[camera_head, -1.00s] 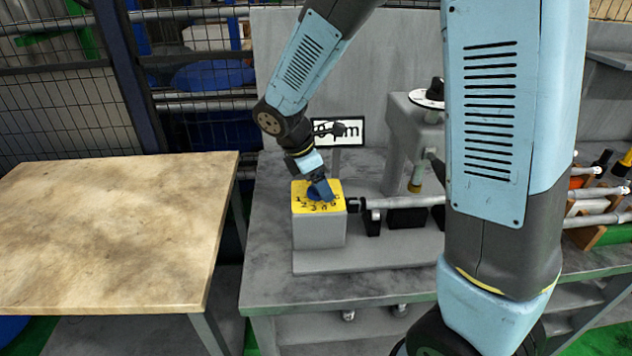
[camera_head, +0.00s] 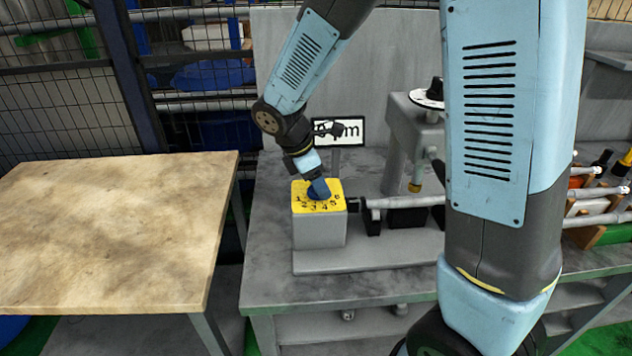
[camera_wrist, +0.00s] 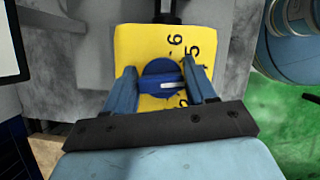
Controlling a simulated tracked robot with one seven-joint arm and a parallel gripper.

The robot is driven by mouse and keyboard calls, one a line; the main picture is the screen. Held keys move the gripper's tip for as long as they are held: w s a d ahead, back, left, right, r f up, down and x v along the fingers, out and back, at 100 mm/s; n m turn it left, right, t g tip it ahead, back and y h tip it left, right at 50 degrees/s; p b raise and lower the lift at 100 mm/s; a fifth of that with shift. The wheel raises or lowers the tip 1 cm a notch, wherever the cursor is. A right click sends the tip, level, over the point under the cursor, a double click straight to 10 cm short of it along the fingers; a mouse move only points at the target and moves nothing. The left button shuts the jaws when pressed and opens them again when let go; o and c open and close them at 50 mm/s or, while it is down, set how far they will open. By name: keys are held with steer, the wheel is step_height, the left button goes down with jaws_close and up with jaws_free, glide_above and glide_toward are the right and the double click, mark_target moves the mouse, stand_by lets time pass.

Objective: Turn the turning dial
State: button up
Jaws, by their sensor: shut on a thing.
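The turning dial is a round blue knob with a white pointer line (camera_wrist: 160,84), set on a yellow numbered plate (camera_wrist: 143,42). In the head view the yellow plate (camera_head: 332,206) tops a grey block on the grinder. My gripper (camera_wrist: 163,86) is shut on the dial, with one blue finger on each side of it. In the wrist view the white line points right, with the 5 and 6 visible beyond; other numbers are partly hidden by my fingers. In the head view my gripper (camera_head: 319,188) comes down from above and hides part of the dial.
A horizontal shaft (camera_head: 405,201) runs right from the block. A sign (camera_head: 350,131) stands behind my wrist. A grinder head (camera_head: 412,130) stands to the right. A wooden table (camera_head: 110,230) on the left is bare.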

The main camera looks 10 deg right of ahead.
steer(key=m, duration=0.2)
steer(key=m+g, duration=0.2)
steer(key=m, duration=0.1)
steer(key=shift+d+m, duration=0.25)
steer(key=shift+m, duration=0.05)
steer(key=m+g, duration=0.1)
steer(key=m, duration=0.1)
steer(key=m+g+y, duration=0.1)
steer(key=m, duration=0.2)
steer(key=shift+s+m, duration=0.2)
steer(key=shift+m, duration=0.1)
steer(key=shift+a, duration=0.1)
steer(key=o, duration=1)
steer(key=shift+c, duration=0.2)
steer(key=shift+w+a+r, duration=0.15)
steer(key=shift+r, duration=0.15)
steer(key=v, duration=1.3)
